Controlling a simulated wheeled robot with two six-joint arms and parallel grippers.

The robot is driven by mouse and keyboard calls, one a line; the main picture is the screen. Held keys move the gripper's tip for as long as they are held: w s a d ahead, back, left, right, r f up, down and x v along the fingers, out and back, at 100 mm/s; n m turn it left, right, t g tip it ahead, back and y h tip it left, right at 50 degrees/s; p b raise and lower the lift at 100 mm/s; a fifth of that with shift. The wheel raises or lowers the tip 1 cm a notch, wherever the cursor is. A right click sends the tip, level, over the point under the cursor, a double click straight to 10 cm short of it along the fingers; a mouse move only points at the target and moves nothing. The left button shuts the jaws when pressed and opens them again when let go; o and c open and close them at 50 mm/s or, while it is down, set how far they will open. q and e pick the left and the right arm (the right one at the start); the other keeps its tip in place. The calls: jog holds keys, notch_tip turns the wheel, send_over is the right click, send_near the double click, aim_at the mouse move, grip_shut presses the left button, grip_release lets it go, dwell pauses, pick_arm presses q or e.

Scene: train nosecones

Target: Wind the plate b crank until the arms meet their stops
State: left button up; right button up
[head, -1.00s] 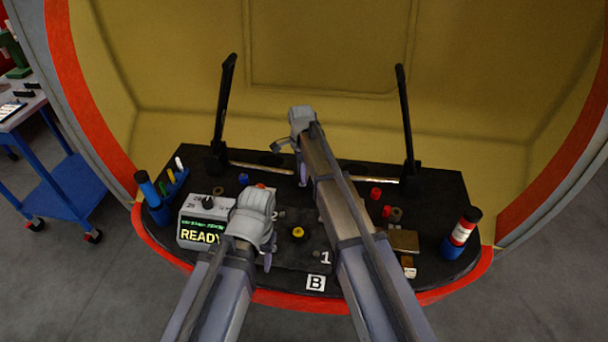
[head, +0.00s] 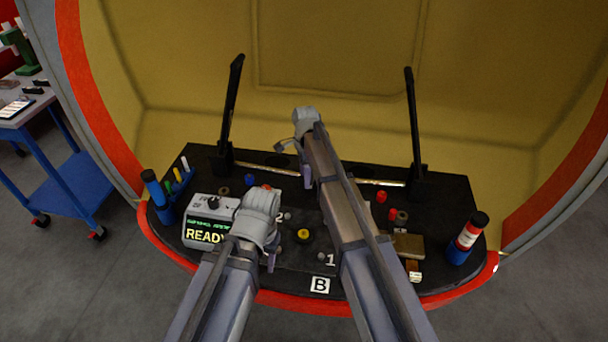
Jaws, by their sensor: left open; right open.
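Plate B lies on the black desk, marked by a white B label (head: 320,285), with the digits 1 and 2 on it. A yellow knob (head: 304,236) stands on the plate between my two arms. I cannot make out the crank for certain. Two black arms stand nearly upright at the back of the desk, the left one (head: 232,108) and the right one (head: 413,125), with a metal rod between their bases. My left gripper (head: 271,262) is open over the plate's left part. My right gripper (head: 299,164) is open farther back, near the rod; its arm hides part of the desk.
A box reading READY (head: 206,235) is left of my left gripper. Red caps (head: 381,197) and a brown block (head: 408,246) lie right of my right arm.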

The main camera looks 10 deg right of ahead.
pick_arm(q)
jog(key=shift+r, duration=0.1)
pick_arm(e)
jog(key=shift+r, duration=0.15)
pick_arm(q)
notch_tip(320, 180, up, 8)
jog(key=p, duration=0.7)
jog(key=shift+f+p, duration=0.2)
jog(key=shift+p, duration=0.2)
pick_arm(e)
notch_tip(320, 180, up, 8)
jog(key=shift+f, duration=0.2)
